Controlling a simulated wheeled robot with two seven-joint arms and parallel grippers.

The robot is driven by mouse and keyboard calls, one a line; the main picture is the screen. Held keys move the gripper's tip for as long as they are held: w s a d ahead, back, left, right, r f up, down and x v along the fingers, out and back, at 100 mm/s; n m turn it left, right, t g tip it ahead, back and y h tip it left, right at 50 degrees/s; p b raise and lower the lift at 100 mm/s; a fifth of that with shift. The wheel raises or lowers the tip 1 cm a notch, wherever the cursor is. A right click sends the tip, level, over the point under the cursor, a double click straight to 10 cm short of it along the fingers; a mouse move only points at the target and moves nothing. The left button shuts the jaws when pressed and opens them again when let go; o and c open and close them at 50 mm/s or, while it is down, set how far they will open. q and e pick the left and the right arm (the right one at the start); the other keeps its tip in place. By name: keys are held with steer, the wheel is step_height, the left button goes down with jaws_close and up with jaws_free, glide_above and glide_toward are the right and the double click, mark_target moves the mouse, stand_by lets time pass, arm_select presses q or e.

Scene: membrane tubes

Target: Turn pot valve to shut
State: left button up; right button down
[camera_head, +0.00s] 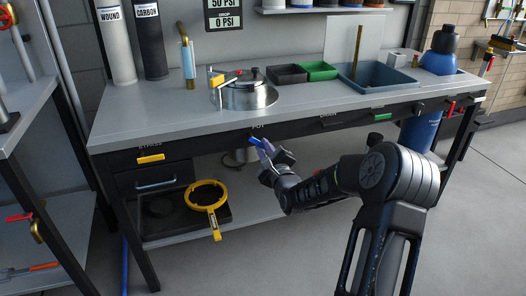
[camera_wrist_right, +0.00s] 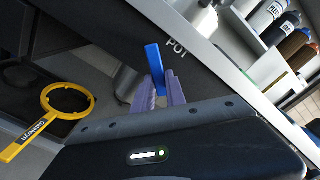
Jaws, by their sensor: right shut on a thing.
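The pot valve's blue handle (camera_head: 270,134) is at the bench's front edge, just under the POT label. In the right wrist view the blue handle (camera_wrist_right: 154,58) stands up from between the two purple fingers, and its lower part is hidden by them. My right gripper (camera_head: 263,147) is shut on this handle, and its fingers also show in the right wrist view (camera_wrist_right: 159,88). The metal pot (camera_head: 245,97) with a dark lid knob sits on the bench top above. My left gripper is in neither view.
A yellow handle (camera_head: 151,158) marked BYPASS and a green handle (camera_head: 382,117) are on the bench front. A yellow ring wrench (camera_head: 213,209) lies on the lower shelf's black tray. A blue-grey basin (camera_head: 377,78) and black and green bins stand on top.

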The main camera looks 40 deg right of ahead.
steer(key=n, duration=0.1)
steer(key=n+b, duration=0.1)
steer(key=n, duration=0.1)
steer(key=r+n, duration=0.1)
steer(key=shift+s+d+b, duration=0.1)
steer(key=shift+d+b, duration=0.2)
steer(key=shift+b, duration=0.05)
steer(key=shift+d+r+n+b, duration=0.1)
steer(key=shift+r+n+b, duration=0.3)
steer(key=shift+n, duration=0.65)
steer(key=shift+d+r+n+b, duration=0.1)
steer(key=shift+r+n+b, duration=0.25)
steer(key=shift+n, duration=0.7)
steer(key=c, duration=1.4)
jaws_free()
steer(key=shift+o, duration=0.2)
steer(key=shift+s+r, duration=0.1)
steer(key=p+v, duration=0.1)
steer(key=v, duration=0.6)
steer(key=shift+s+a, duration=0.2)
steer(key=shift+s, duration=0.15)
steer(key=shift+n, duration=0.3)
